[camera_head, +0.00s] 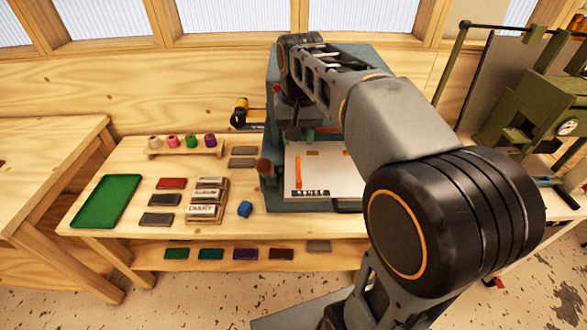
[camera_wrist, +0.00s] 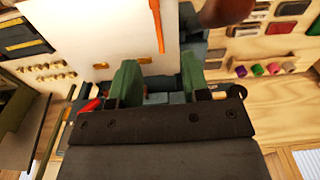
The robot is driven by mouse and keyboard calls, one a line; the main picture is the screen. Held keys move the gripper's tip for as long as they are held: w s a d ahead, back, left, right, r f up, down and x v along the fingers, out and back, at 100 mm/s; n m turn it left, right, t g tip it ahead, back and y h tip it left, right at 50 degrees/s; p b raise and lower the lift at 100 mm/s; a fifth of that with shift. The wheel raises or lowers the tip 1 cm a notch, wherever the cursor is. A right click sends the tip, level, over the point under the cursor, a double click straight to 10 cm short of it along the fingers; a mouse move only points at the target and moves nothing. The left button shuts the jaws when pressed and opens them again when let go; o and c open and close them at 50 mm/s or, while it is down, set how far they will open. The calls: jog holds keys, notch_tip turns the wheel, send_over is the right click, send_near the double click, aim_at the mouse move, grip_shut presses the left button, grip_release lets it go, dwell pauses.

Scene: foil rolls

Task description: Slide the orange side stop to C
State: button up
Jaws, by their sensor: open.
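The orange side stop (camera_head: 298,172) is a thin upright bar on the white bed (camera_head: 335,178) of the teal press, near the bed's left side. A dark strip of marks (camera_head: 311,193) runs along the bed's front edge; I cannot read which mark is C. In the wrist view the stop (camera_wrist: 157,26) shows at the top, beyond the fingertips. My gripper (camera_wrist: 158,72) is open and empty, its two green fingers apart over the back edge of the bed. The stop is not between them. My arm hides the bed's right part in the head view.
A dark brown round knob (camera_head: 265,167) stands just left of the bed. An olive machine (camera_head: 535,115) stands right.

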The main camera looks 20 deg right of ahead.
aim_at(299, 179)
jog(key=shift+m, duration=0.4)
jog(key=f, duration=0.9)
jog(key=s+f, duration=0.1)
jog(key=f, duration=0.3)
jog(key=shift+d+f+p, duration=0.1)
jog(key=shift+f+p, duration=0.05)
jog(key=shift+p, duration=0.25)
grip_shut()
